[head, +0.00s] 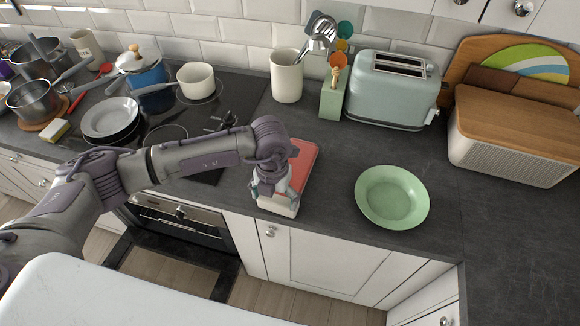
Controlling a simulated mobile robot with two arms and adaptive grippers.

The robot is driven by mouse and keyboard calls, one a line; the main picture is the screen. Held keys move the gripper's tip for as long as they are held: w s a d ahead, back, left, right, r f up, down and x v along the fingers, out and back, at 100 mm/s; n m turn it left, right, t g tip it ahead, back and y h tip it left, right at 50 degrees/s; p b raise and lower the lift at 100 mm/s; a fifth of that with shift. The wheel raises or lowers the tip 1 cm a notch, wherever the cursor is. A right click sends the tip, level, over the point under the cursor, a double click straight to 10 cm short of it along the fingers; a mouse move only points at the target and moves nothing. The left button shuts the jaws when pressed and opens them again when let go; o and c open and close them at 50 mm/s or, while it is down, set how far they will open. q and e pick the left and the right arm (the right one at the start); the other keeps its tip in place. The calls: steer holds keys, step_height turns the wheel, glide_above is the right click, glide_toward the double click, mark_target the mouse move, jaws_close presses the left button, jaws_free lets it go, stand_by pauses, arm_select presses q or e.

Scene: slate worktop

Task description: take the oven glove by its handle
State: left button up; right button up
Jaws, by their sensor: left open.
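I cannot make out an oven glove or its handle for certain in the head view. My left gripper (268,192) is over the worktop near its front edge, pointing down and open. It is at the left side of a flat red-topped thing with a pale front (304,166), which my wrist and fingers partly cover. Whether the fingers touch it, I cannot tell. Small grey-green parts show at the fingers and are too small to tell apart. My right gripper is not in view.
A green plate (392,196) lies right of my left gripper. Behind stand a utensil crock (286,78), a green block (332,104), a toaster (392,92) and a bread bin (495,145). The hob with pans (110,120) is at left. The right worktop (520,235) is clear.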

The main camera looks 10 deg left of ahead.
mark_target(276, 202)
arm_select(q)
steer(key=shift+w+d+f+p, duration=0.1)
steer(key=shift+f+p, duration=0.2)
steer(key=shift+f, duration=1.2)
steer(key=c, duration=1.6)
steer(key=shift+r, duration=0.1)
steer(key=shift+c, duration=0.2)
